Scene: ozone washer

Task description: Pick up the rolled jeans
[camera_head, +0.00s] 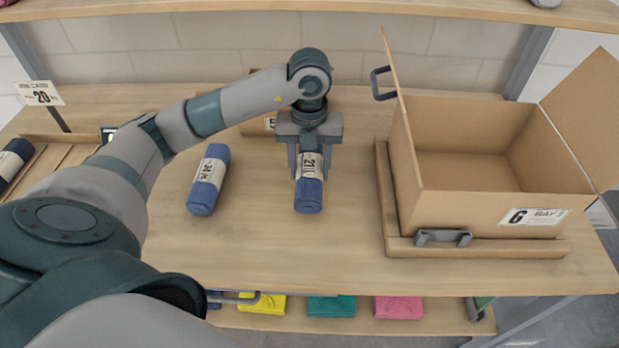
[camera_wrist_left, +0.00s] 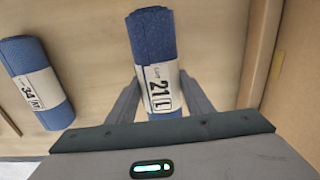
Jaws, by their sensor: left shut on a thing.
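A blue rolled pair of jeans with a white band reading 21 (camera_head: 308,194) is at the middle of the table. It also shows in the left wrist view (camera_wrist_left: 151,45), upright in the picture between the fingers. My left gripper (camera_head: 309,172) comes down over it from above and is shut on it, one finger on each side. A second blue roll with a band reading 34 (camera_head: 208,180) lies to the left, apart from my gripper; it is also in the left wrist view (camera_wrist_left: 38,85). I cannot tell whether the held roll is off the table. My right gripper is not seen.
A wooden tray (camera_head: 75,157) with a dark roll (camera_head: 14,158) is at the far left. The table front (camera_head: 270,245) is clear.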

